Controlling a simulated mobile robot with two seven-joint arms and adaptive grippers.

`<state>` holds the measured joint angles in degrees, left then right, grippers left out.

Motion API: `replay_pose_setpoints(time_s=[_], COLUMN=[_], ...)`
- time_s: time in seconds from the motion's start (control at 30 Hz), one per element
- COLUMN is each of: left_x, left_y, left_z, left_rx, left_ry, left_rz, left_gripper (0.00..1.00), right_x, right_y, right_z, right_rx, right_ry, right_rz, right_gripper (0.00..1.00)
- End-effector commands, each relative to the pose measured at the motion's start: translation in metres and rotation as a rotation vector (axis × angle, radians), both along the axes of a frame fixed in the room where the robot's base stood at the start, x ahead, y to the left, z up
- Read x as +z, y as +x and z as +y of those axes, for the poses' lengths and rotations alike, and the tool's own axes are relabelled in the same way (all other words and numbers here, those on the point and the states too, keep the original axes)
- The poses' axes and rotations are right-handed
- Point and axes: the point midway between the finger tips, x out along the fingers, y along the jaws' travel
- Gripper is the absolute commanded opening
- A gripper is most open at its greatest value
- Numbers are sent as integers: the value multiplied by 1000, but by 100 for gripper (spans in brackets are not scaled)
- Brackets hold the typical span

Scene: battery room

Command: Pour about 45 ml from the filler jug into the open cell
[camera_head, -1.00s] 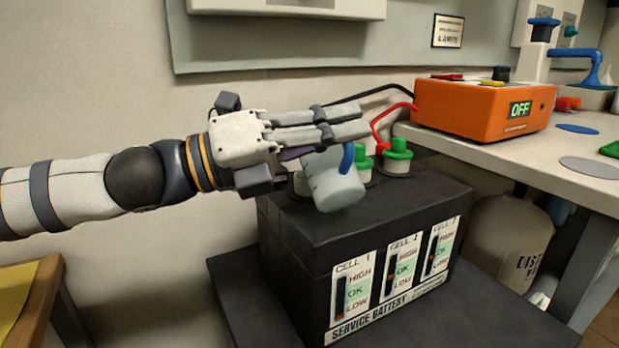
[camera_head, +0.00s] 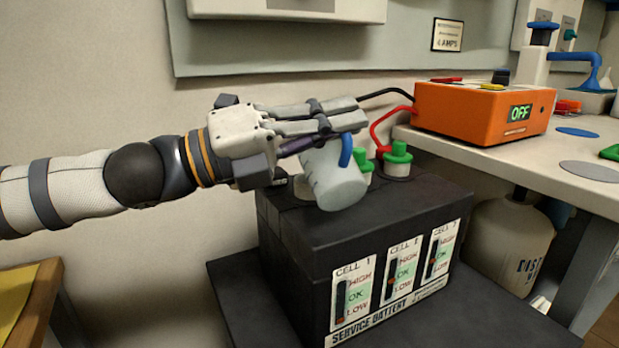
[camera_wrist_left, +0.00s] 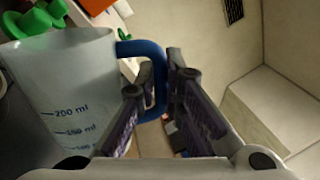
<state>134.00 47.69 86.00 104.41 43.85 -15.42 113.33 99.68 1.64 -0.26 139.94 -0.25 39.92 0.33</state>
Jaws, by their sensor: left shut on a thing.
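The filler jug (camera_head: 335,182) is translucent grey with a blue handle (camera_head: 346,150). My left gripper (camera_head: 352,112) is shut on the handle, and the jug hangs above the battery top, leaning somewhat. In the left wrist view the jug (camera_wrist_left: 65,90) shows 200 and 150 ml marks, and the fingers (camera_wrist_left: 165,85) close around its handle; its liquid level is unclear. The black service battery (camera_head: 290,240) has three gauges. The uncapped pale neck of cell 1 (camera_head: 303,187) is partly hidden behind the jug. Green caps (camera_head: 397,152) sit on the other cells. My right gripper is out of view.
An orange charger (camera_head: 484,112) reading OFF stands on the bench (camera_head: 460,148) at right; red and black leads run from it towards the battery. A beige container (camera_head: 511,240) stands under the bench. A wooden table edge (camera_head: 45,300) is at lower left.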

Motion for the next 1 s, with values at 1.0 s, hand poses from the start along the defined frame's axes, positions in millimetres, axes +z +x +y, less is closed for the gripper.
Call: replay_pose_setpoints(time_s=[1.0], left_x=[2], left_y=[6], left_z=[2], left_rx=[-1], left_ry=[-50], left_rz=[98], left_gripper=[0], right_x=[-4], right_y=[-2], right_z=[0], right_rx=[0], right_ry=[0], right_rz=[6], right_gripper=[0])
